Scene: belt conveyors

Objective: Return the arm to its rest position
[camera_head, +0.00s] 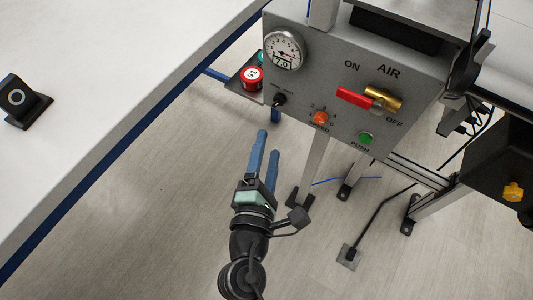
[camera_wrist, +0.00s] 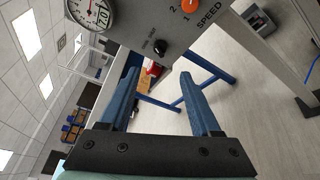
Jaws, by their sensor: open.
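My gripper (camera_head: 267,158) has two blue fingers and is open and empty. In the head view it is below the grey control panel (camera_head: 335,75), pointing up toward it, apart from it as far as I can tell. In the wrist view the fingers (camera_wrist: 158,85) stand apart with nothing between them, and the panel (camera_wrist: 160,22) is at the top. The panel carries a round gauge (camera_head: 284,48), a black selector knob (camera_head: 279,99), an orange speed knob (camera_head: 320,118), a green push button (camera_head: 366,138) and a red air valve handle (camera_head: 354,98).
A white table (camera_head: 100,80) with a blue edge fills the left side and holds a black device (camera_head: 20,101). A red button (camera_head: 252,77) sits left of the panel. Metal legs (camera_head: 314,165) and conveyor framing (camera_head: 425,172) stand to the right. Open floor (camera_head: 130,220) lies left of my arm.

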